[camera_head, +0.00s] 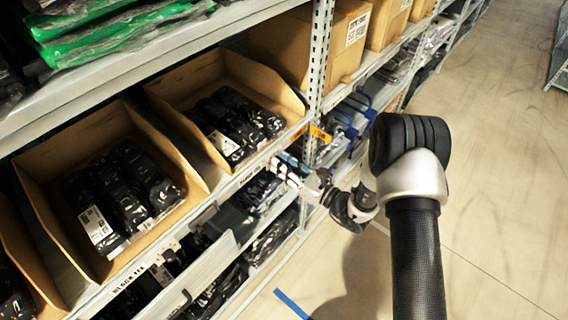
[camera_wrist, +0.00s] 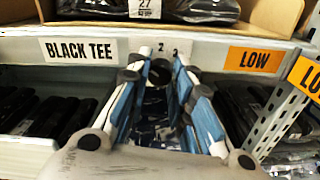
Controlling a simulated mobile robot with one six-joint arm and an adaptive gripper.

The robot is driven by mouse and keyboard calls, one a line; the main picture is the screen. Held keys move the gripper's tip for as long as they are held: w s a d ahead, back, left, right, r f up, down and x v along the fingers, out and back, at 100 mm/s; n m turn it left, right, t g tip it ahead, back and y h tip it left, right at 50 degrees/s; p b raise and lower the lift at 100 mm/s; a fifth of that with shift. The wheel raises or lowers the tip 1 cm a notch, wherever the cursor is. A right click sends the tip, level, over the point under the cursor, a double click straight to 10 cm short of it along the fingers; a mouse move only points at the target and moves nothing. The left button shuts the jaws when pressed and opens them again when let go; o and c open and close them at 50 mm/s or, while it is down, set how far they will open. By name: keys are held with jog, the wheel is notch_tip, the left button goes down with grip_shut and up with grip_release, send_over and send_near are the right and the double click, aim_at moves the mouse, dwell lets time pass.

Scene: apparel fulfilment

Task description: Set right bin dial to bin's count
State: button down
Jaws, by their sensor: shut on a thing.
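The right bin (camera_head: 262,84) is an open cardboard bin with several dark packs, on the shelf in the head view. Its front lip (camera_wrist: 200,12) shows at the top of the wrist view. Below it, on the shelf edge, is a small dark round dial (camera_wrist: 160,73), with small digits above it that I cannot read surely. My gripper (camera_wrist: 159,80) has its blue-padded fingertips on either side of the dial, closed on it. In the head view my gripper (camera_head: 288,168) is at the shelf edge below the right bin; the dial is hidden there.
A "BLACK TEE" label (camera_wrist: 80,50) is left of the dial; an orange "LOW" tag (camera_wrist: 253,59) is right of it. Another cardboard bin (camera_head: 43,165) with dark packs stands to the left. A perforated shelf post (camera_head: 318,55) rises close by on the right. Open floor (camera_head: 500,200) lies right.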

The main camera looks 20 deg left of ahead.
jog(key=shift+m, duration=1.1)
jog(key=c, duration=1.4)
grip_release()
jog(key=v, duration=1.2)
